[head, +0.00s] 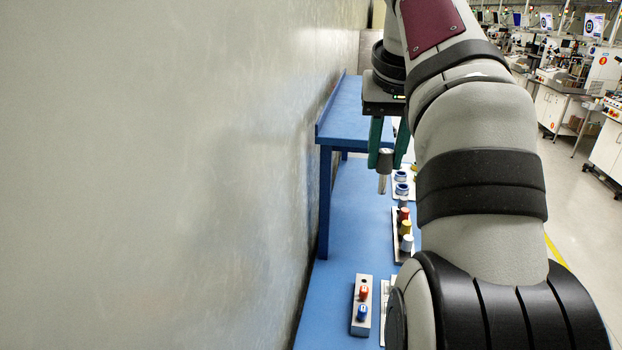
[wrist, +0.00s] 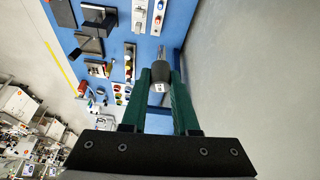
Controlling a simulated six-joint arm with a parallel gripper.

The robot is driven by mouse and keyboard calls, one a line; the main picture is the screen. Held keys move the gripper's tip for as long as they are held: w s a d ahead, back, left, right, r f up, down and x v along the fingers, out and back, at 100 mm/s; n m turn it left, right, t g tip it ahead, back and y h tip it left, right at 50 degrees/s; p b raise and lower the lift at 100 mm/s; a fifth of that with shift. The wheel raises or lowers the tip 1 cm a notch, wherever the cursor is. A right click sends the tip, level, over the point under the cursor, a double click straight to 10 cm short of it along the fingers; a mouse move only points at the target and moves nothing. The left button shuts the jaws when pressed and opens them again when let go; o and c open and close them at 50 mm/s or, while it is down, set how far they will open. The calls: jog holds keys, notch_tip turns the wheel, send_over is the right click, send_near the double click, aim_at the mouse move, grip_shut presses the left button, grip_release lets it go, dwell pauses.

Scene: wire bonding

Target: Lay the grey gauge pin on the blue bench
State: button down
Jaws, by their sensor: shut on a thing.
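The grey gauge pin (head: 384,172) has a dark grey head and a bright metal shank, and hangs upright, shank down, in the head view. My gripper (head: 387,160), with green fingers, is shut on its head and holds it above the blue bench (head: 350,215). In the wrist view my gripper (wrist: 160,80) pinches the dark head of the gauge pin (wrist: 160,73), with the shank pointing away toward the bench. The pin is apart from the bench. My arm hides the right part of the bench in the head view.
A raised blue shelf (head: 355,115) stands at the back. A rack (head: 402,235) with red, yellow and white-topped pieces and a grey block (head: 362,305) with red and blue knobs stand on the bench. A wall (head: 200,170) runs along the left. Bare bench lies left of the rack.

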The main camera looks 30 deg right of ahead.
jog(key=d+f+n+g+y, duration=0.1)
jog(key=d+f+n+g, duration=0.15)
jog(key=f, duration=0.85)
jog(key=d+f+n+g+y, duration=0.15)
jog(key=f+g, duration=0.25)
jog(key=f, duration=0.7)
jog(key=s+f+n+g+h, duration=0.1)
jog(key=s+f+n+g, duration=0.1)
jog(key=f, duration=0.6)
jog(key=s+a+f+n+g+h, duration=0.1)
jog(key=s+f+n+h, duration=0.1)
jog(key=f, duration=0.7)
jog(key=s+f+n+g+h, duration=0.1)
jog(key=s+f+n+g, duration=0.1)
jog(key=f, duration=0.6)
jog(key=shift+s+a+f+n+g+h, duration=0.2)
jog(key=shift+s+f+n+g+h, duration=0.1)
jog(key=shift+s+n+g+h, duration=0.1)
jog(key=c, duration=0.6)
grip_release()
